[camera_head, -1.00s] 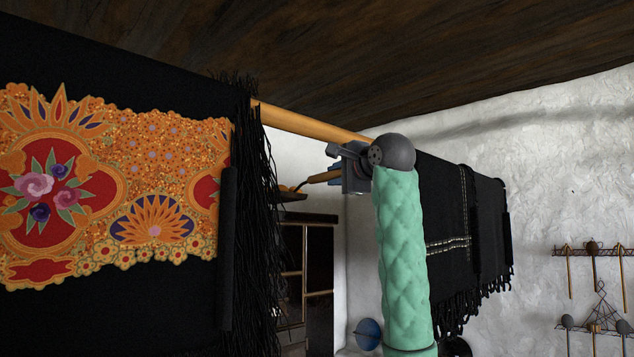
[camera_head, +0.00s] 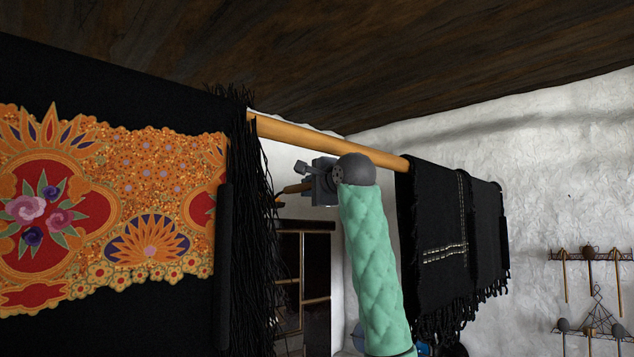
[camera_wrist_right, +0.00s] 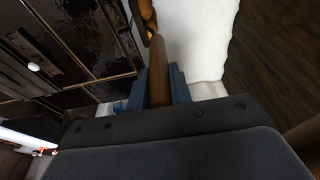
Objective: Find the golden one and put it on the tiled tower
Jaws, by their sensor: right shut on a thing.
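My right gripper (camera_head: 308,186) is up below the wooden pole, its arm rising in a green sleeve. It is shut on a brown wooden handle, which shows between the fingers in the right wrist view (camera_wrist_right: 159,70). At the far end of the handle a golden-orange part (camera_wrist_right: 147,18) shows in part. In the head view the far end is hidden behind black fringe. A dark, glossy tiled structure (camera_head: 317,270) stands behind the gripper; it also fills the left of the right wrist view (camera_wrist_right: 75,45). Its top is not clearly seen. My left gripper is not in view.
A wooden pole (camera_head: 325,138) crosses above the gripper. A black embroidered textile (camera_head: 110,200) hangs close at left, its long fringe (camera_head: 258,240) beside the gripper. A black shawl (camera_head: 435,230) hangs at right. Utensils (camera_head: 590,270) hang on the white wall.

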